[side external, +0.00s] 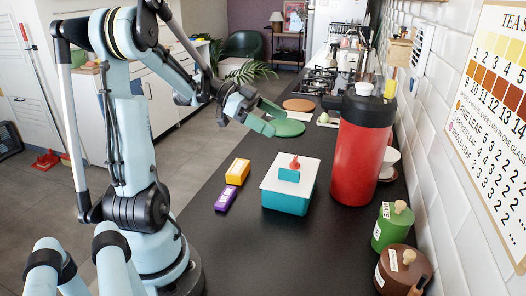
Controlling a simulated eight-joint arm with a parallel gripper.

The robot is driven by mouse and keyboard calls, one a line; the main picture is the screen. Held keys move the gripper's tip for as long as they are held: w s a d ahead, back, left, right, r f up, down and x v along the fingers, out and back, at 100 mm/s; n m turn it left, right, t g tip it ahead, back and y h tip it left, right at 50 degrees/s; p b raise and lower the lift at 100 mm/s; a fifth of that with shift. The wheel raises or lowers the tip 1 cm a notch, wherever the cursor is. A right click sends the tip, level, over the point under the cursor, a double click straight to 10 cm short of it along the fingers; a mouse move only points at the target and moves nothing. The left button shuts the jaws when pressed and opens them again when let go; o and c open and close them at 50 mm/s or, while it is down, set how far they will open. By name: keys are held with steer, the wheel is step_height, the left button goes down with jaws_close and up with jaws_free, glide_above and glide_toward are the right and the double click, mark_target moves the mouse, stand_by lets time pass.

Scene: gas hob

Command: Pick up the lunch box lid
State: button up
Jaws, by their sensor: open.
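The lunch box (287,202) is a teal box on the dark counter, in the middle of the side external view. Its white lid (304,167) lies on top and looks level. A teal block-like handle (289,175) stands on the lid, with a small red piece (295,162) at it. My gripper (276,119) is open, with nothing seen between its light green fingers. It is in the air above and behind the lunch box in the picture, apart from the lid.
A tall red canister (358,150) stands close right of the lunch box. Yellow (237,171) and purple (226,199) blocks lie to its left. Green (391,229) and brown (400,272) jars stand front right.

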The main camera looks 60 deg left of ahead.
glide_toward(293, 164)
steer(key=d, duration=0.3)
steer(key=shift+w+a+x, duration=0.1)
steer(key=shift+a+x, duration=0.05)
steer(key=shift+x, duration=1.85)
steer(key=shift+w+a+x, duration=0.15)
steer(key=shift+x, duration=1.85)
steer(key=c, duration=0.7)
